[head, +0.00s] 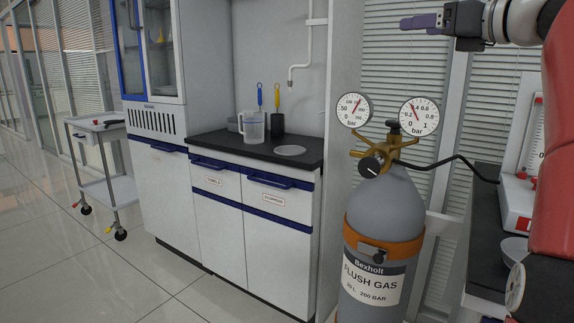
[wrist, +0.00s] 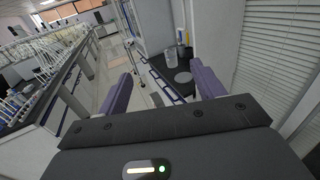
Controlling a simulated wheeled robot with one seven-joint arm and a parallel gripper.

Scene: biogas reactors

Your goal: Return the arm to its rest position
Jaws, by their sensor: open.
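My gripper (head: 420,22) is at the upper right of the head view, raised above the gas cylinder and pointing left. In the wrist view its two purple fingers (wrist: 160,90) stand wide apart with nothing between them. My arm comes in from the right edge of the head view, with a red link running down that side. The gripper touches nothing that I can see.
A grey flush gas cylinder (head: 385,225) with two gauges stands below my gripper. A counter (head: 225,144) left of it holds a clear jug (head: 252,126) and a round dish (head: 290,150). A cart (head: 105,170) stands far left. The tiled floor in front is clear.

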